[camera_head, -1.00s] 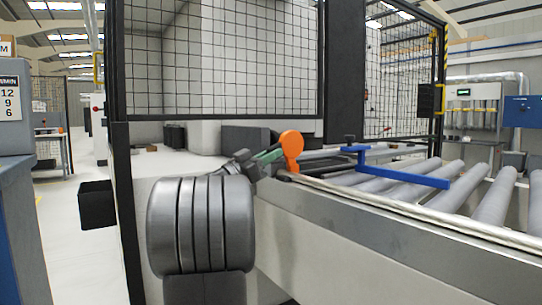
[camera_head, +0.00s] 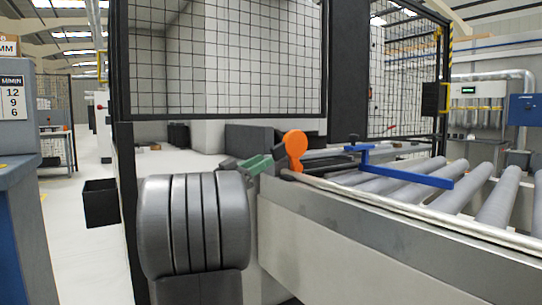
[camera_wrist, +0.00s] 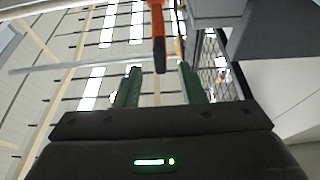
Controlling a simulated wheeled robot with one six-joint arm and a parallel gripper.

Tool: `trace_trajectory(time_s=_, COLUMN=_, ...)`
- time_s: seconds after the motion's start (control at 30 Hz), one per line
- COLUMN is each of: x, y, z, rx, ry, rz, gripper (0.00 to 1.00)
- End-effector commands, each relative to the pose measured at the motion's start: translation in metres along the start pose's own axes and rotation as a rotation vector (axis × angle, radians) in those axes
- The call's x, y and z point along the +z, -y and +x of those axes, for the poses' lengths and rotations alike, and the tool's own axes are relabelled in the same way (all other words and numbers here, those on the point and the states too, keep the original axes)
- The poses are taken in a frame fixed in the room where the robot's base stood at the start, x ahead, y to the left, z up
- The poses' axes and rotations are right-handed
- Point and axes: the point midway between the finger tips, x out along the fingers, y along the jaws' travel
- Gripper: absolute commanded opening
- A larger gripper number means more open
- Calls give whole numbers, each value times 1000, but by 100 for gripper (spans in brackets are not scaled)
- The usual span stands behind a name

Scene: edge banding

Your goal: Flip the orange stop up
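The orange stop (camera_head: 296,144) has a round orange disc on a short stem. In the head view it stands roughly upright at the near left end of the roller conveyor. My gripper (camera_head: 257,164) has green fingers and is just left of the stop, below its disc; my grey arm hides the rest of it. In the wrist view my gripper (camera_wrist: 159,76) is open, with a clear gap between the fingers. The orange stop (camera_wrist: 156,22), with a dark lower end, reaches down toward this gap. I cannot tell whether a finger touches it.
A blue bar (camera_head: 405,175) crosses above the grey rollers (camera_head: 445,200) right of the stop. A metal side rail (camera_head: 400,215) runs along the conveyor's front. A black post (camera_head: 341,75) and mesh guard (camera_head: 225,65) stand behind. A black bin (camera_head: 101,203) is at left.

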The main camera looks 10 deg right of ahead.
Motion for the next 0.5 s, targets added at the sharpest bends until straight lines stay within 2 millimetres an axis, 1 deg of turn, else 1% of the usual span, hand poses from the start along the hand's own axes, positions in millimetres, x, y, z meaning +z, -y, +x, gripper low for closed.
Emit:
trace_trajectory(time_s=0.03, x=-2, y=1, z=-14, rx=-6, ry=1, rz=0, gripper=36)
trace_trajectory(time_s=0.2, x=-1, y=1, z=-51, rx=-5, ry=1, rz=-1, gripper=36)
trace_trajectory(time_s=0.33, x=0, y=1, z=-71, rx=-4, ry=1, rz=-1, gripper=36)
trace_trajectory(time_s=0.5, x=0, y=0, z=-84, rx=-2, ry=1, rz=-1, gripper=36)
